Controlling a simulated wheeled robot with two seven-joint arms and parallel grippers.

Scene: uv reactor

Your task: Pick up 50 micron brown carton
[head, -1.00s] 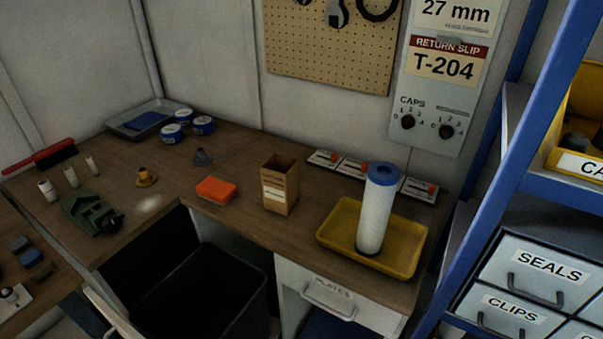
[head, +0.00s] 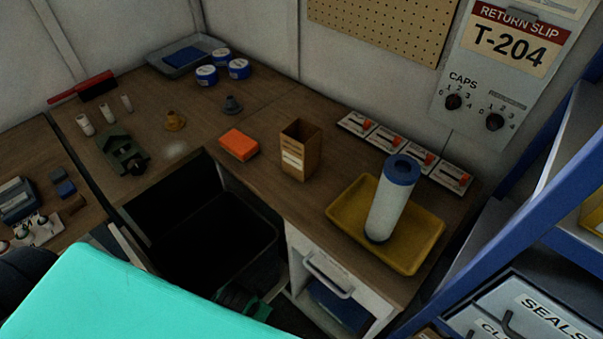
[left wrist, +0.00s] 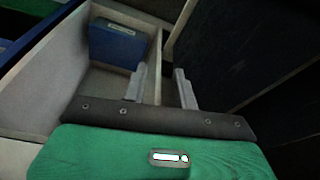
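A brown carton (head: 300,155) stands upright and open-topped on the wooden desk in the head view, with a pale label on its front too small to read. My left gripper (left wrist: 160,88) is in the left wrist view, its two fingers apart with nothing between them. It faces a pale cabinet compartment holding a blue box (left wrist: 117,44). The carton is not in the left wrist view. In the head view my teal arm covers the lower left, and a dark green part in shadow below the desk may be my left gripper. My right gripper is not in view.
An orange block (head: 239,144) lies left of the carton. A yellow tray (head: 340,222) holding a white filter cartridge (head: 388,205) is to its right, with several white cards (head: 400,150) behind. A cabinet (head: 325,270) and a dark bin (head: 225,235) sit below the desk edge.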

